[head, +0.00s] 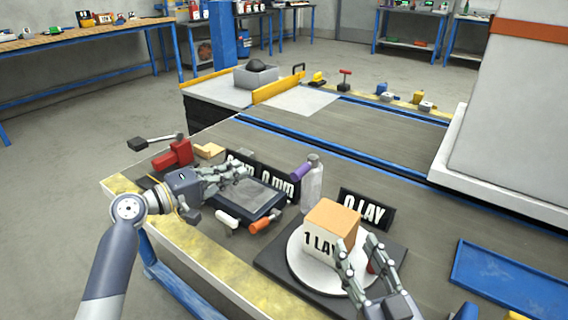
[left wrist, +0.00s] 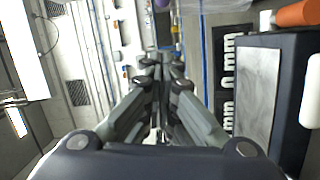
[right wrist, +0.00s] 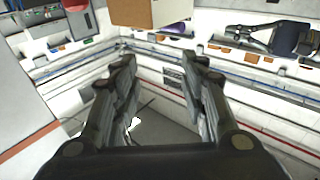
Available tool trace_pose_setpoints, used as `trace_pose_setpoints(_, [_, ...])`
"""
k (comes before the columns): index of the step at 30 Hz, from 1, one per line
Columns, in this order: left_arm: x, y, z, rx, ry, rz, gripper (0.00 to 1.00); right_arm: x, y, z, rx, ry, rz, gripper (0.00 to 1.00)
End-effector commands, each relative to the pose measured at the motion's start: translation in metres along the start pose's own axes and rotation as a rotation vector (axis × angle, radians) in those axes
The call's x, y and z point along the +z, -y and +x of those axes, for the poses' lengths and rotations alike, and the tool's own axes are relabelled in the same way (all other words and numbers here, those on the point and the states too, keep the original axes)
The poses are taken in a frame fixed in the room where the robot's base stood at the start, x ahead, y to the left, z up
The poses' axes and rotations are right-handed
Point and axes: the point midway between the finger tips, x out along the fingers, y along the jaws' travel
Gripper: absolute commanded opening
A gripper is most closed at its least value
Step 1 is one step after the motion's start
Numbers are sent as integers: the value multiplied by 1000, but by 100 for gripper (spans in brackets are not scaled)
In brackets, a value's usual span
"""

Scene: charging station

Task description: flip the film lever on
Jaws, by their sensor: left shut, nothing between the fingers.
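A red block with a dark lever arm (head: 156,141) on it is at the left end of the bench. A small white handle (head: 228,218) and an orange handle (head: 262,224) stick out at the near edge of a dark framed panel (head: 252,194). I cannot tell which of these is the film lever, as no label shows. My left gripper (head: 244,172) is shut and empty above the panel's far left part; its fingers meet in the left wrist view (left wrist: 161,65). My right gripper (head: 358,243) is open and empty beside the box; its fingers are apart in the right wrist view (right wrist: 163,70).
A box (head: 333,228) marked "1 LAY" stands on a round white plate (head: 294,262). A blue tray (head: 505,280) is at the right.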

Motion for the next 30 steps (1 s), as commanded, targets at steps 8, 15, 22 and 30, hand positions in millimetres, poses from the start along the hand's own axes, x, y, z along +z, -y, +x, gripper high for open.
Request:
trace_pose_setpoints(8, [0, 1, 5, -1, 1, 0, 0, -3, 0, 0, -1, -18, 0, 40])
trace_pose_setpoints(15, [1, 2, 38, 1, 2, -1, 0, -32, 4, -1, -9, -176, 4, 40])
trace_pose_setpoints(22, [1, 1, 76, 1, 2, 0, 0, -70, 9, -10, -20, -382, 12, 40])
trace_pose_setpoints(30, [14, 3, 104, -1, 4, 2, 0, -106, 13, -30, -29, -591, 21, 40])
